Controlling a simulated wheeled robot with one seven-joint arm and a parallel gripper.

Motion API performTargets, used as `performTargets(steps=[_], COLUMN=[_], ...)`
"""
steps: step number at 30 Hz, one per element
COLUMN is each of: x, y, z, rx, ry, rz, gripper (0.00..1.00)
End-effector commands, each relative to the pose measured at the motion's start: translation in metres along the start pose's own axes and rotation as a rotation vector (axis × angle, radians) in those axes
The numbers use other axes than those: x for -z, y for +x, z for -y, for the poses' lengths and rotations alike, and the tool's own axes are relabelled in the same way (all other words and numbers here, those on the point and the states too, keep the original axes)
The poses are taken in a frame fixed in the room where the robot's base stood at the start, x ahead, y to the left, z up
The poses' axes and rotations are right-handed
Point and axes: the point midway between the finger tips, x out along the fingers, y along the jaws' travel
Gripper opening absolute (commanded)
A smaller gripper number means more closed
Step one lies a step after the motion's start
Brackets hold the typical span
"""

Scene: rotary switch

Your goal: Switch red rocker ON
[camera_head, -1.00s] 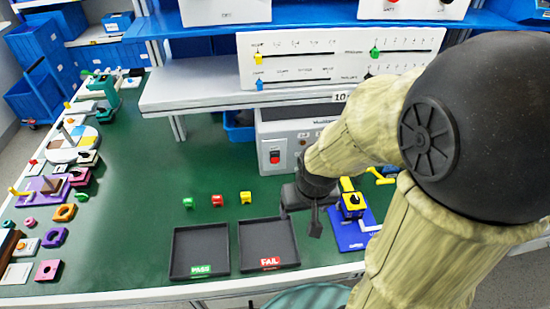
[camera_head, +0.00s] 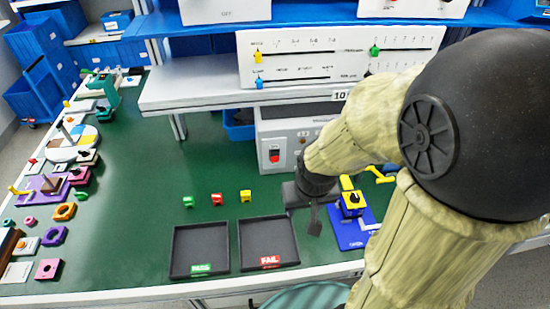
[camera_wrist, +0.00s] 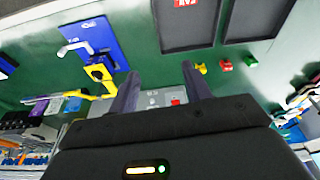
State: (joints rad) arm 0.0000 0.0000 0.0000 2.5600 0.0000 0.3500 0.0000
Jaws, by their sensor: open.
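The red rocker (camera_head: 274,155) is on the front of a grey box under the shelf, left of my arm. In the wrist view it shows as a small red patch (camera_wrist: 176,102) on a pale panel, partly hidden by my gripper body. My gripper (camera_wrist: 160,76) is open, with its two dark fingers apart and nothing between them. In the head view my gripper (camera_head: 308,208) hangs above the table, in front and to the right of the rocker, and does not touch it. The rocker's tilt is too small to tell.
Black PASS (camera_head: 178,252) and FAIL (camera_head: 243,243) trays lie at the table front. Green, red and yellow small blocks (camera_head: 217,200) stand behind them. A blue base with a yellow rotary part (camera_head: 352,204) is right of my gripper. Open green table lies left of the box.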

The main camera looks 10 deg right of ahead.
Motion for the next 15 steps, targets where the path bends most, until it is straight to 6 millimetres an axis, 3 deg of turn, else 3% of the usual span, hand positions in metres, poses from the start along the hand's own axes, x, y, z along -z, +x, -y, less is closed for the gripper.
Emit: performTargets(steps=[1, 7, 15], x=[0.0, 0.0, 0.0], y=[0.0, 0.0, 0.0], z=[0.0, 0.0, 0.0], rx=[0.0, 0.0, 0.0], ry=[0.0, 0.0, 0.0], rz=[0.0, 0.0, 0.0], gripper=[0.38, 0.0, 0.0])
